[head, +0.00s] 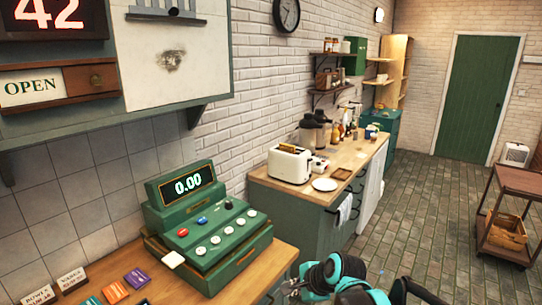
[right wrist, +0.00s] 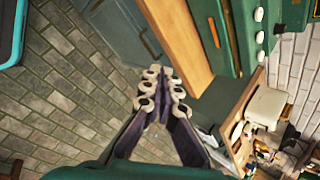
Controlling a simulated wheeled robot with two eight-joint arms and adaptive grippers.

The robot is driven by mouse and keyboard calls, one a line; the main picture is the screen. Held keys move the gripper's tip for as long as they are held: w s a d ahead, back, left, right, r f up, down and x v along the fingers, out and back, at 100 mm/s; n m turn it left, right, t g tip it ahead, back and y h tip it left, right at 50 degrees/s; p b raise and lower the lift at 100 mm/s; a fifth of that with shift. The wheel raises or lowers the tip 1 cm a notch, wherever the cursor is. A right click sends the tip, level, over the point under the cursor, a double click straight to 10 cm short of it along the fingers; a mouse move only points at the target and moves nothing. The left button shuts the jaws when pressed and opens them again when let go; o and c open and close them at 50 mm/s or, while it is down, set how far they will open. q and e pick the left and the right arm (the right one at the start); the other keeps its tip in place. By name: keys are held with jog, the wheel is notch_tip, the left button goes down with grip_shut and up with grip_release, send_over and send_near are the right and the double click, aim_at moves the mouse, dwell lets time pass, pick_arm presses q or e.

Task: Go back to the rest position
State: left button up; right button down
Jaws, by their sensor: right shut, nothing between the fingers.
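My left gripper is not in view.
A green cash register (head: 210,232) reading 0.00 stands on the near wooden counter (head: 262,268). A farther counter holds a toaster (head: 289,164) and a white plate (head: 324,184). A wooden cart (head: 520,181) stands at right.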

jog(key=s+d+f+n+h, duration=0.2)
jog(key=s+d+n, duration=0.4)
jog(key=s+n, duration=0.2)
jog(key=s+d+f+n+t+h, duration=0.1)
jog(key=s+d+f+n+h, duration=0.1)
jog(key=s+d+n, duration=0.4)
jog(key=s+n, duration=0.2)
jog(key=s, duration=0.3)
jog(key=shift+s+d+h+b, duration=0.3)
jog(key=shift+s+b, duration=0.1)
jog(key=shift+f, duration=0.15)
